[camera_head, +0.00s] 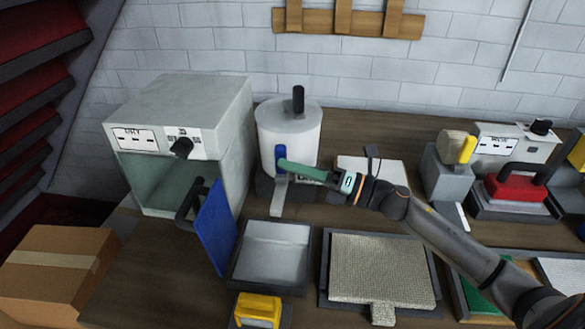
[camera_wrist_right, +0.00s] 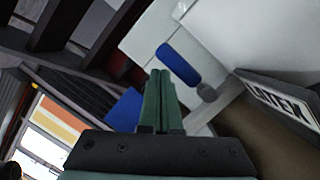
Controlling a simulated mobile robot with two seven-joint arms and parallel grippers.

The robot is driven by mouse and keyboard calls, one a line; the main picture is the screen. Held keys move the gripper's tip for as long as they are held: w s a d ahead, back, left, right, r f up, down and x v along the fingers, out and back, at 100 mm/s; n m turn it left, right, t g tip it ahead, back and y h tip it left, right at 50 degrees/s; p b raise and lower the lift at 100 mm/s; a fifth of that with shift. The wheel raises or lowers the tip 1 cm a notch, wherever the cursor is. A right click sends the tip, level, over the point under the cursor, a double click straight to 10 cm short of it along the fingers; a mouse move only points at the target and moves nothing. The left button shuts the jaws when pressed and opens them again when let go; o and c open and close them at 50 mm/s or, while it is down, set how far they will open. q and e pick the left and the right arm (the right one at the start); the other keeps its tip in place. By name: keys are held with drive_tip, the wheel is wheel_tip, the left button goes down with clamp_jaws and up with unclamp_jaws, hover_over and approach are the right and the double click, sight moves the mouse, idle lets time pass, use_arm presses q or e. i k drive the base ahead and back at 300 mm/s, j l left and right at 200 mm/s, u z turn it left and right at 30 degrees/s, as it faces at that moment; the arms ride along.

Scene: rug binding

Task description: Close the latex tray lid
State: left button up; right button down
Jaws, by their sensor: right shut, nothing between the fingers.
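The tray (camera_head: 270,254) is a shallow grey box with a pale inside, in front of a white cylinder (camera_head: 290,128). Its blue lid (camera_head: 215,232) stands open, nearly upright along the tray's left side. A dark curved handle (camera_head: 188,204) shows at the lid's upper left. My right gripper (camera_head: 284,164) is shut and empty, above and behind the tray, with its green fingertips close to the cylinder's blue lever (camera_head: 281,157). In the wrist view the fingers (camera_wrist_right: 158,85) are together beside the blue lever (camera_wrist_right: 179,63); contact is unclear. My left gripper is out of view.
A grey cabinet (camera_head: 220,120) with an open front stands left of the cylinder. A yellow block (camera_head: 258,309) sits in front of the tray. A beige rug piece (camera_head: 382,270) lies to the right. A LATEX sign (camera_wrist_right: 278,104) shows in the wrist view.

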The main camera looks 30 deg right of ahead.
sight(214, 224)
drive_tip(key=k+l, duration=0.2)
drive_tip(key=k+j, duration=0.35)
drive_tip(key=k, duration=0.15)
drive_tip(key=k+j, duration=0.35)
drive_tip(key=k+z, duration=0.05)
drive_tip(key=k, duration=0.05)
